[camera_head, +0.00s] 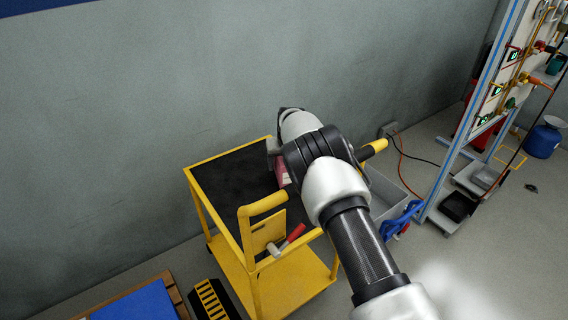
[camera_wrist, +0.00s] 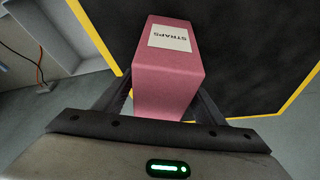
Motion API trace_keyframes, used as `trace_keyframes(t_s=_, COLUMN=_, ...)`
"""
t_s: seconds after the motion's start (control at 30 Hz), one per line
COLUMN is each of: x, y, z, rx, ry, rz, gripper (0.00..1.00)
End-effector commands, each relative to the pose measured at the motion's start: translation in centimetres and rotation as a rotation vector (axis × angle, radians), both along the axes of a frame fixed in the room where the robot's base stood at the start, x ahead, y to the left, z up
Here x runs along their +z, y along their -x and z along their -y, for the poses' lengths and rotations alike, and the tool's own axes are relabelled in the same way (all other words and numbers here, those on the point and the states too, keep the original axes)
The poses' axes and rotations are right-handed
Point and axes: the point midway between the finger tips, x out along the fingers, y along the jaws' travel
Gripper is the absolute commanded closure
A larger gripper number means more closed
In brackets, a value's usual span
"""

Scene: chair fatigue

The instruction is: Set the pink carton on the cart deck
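The pink carton (camera_wrist: 168,75) has a white label reading "STRAPS". In the wrist view it sits between the two dark fingers of my gripper (camera_wrist: 165,100), which press close on its sides. In the head view only a sliver of the carton (camera_head: 282,173) shows beside my arm, which hides most of it and the fingers. The yellow cart's black deck (camera_head: 232,178) lies below and left of the carton. In the wrist view the black deck (camera_wrist: 255,45) with its yellow edge is behind the carton. I cannot tell whether the carton touches the deck.
A red-handled hammer (camera_head: 288,241) hangs at the cart's near end by the yellow handle (camera_head: 262,204). A grey bin (camera_head: 388,189) and a blue clamp-like item (camera_head: 402,220) are at the right side. A wall stands behind. The left part of the deck is bare.

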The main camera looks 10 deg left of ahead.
Motion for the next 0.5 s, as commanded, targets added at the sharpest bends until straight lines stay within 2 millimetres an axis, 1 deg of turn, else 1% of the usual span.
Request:
trace_keyframes(t_s=0.17, x=0.1, y=0.0, z=0.0, rx=0.0, ry=0.0, rz=0.0, gripper=0.36)
trace_keyframes(t_s=0.27, x=0.8, y=0.0, z=0.0, rx=0.0, ry=0.0, rz=0.0, gripper=0.36)
trace_keyframes(t_s=0.37, x=2.1, y=0.4, z=0.2, rx=-0.001, ry=-0.001, rz=0.002, gripper=0.36)
trace_keyframes(t_s=0.5, x=5.0, y=1.4, z=0.7, rx=-0.001, ry=-0.003, rz=0.002, gripper=0.36)
